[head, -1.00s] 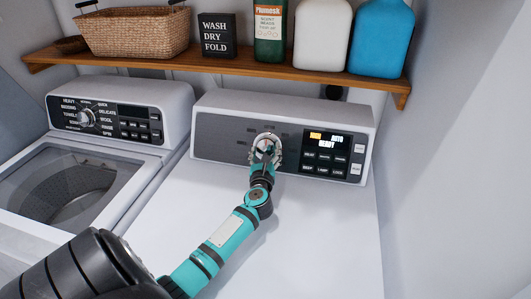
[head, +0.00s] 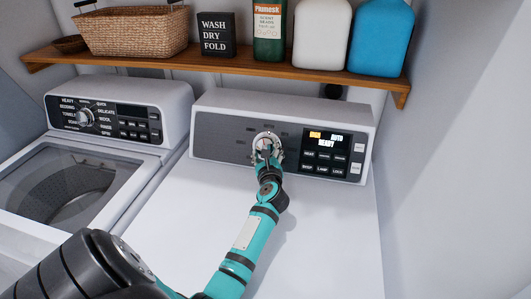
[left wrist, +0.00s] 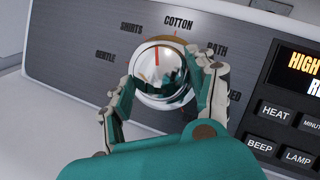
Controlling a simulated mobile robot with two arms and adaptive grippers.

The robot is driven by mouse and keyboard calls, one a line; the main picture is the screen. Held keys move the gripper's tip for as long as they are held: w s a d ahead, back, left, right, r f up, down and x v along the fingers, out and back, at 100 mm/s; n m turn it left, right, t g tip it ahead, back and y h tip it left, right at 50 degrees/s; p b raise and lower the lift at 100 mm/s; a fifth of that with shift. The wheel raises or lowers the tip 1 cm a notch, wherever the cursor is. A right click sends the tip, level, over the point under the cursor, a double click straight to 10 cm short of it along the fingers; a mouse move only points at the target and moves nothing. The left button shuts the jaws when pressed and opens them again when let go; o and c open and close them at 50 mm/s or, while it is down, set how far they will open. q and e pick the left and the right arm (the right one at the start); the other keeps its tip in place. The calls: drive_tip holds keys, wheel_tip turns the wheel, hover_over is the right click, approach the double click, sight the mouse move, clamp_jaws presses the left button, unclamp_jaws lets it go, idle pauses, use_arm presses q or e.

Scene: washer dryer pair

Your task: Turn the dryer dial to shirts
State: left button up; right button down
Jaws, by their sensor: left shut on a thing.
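The dryer dial (left wrist: 162,75) is a round chrome knob with a red pointer line, on the dryer's grey panel (left wrist: 70,62). Labels around it read GENTLE, SHIRTS (left wrist: 131,28), COTTON (left wrist: 178,22) and BATH, with one at the right partly hidden. The red line points between SHIRTS and COTTON. My left gripper (left wrist: 165,100) is shut on the dial, one finger on each side, hiding its lower part. In the head view, my left gripper (head: 267,155) is at the dial on the dryer (head: 215,130). My right gripper is not in view.
The dryer's lit display (head: 328,139) and buttons are right of the dial. The washer (head: 165,100) with its own dial stands at left. A wooden shelf (head: 150,59) above holds a basket, a sign and bottles. The dryer top (head: 180,230) is clear.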

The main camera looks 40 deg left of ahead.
use_arm(q)
drive_tip(key=n+g+b, duration=0.1)
drive_tip(key=n, duration=0.1)
drive_tip(key=n+g, duration=0.1)
drive_tip(key=n, duration=0.2)
drive_tip(key=shift+w+d+g+b, duration=0.15)
drive_tip(key=shift+g+b, duration=0.2)
drive_tip(key=shift+g, duration=0.05)
drive_tip(key=shift+n, duration=0.3)
drive_tip(key=o, duration=1.2)
drive_tip(key=shift+r, duration=0.1)
wheel_tip(320, 180, up, 10)
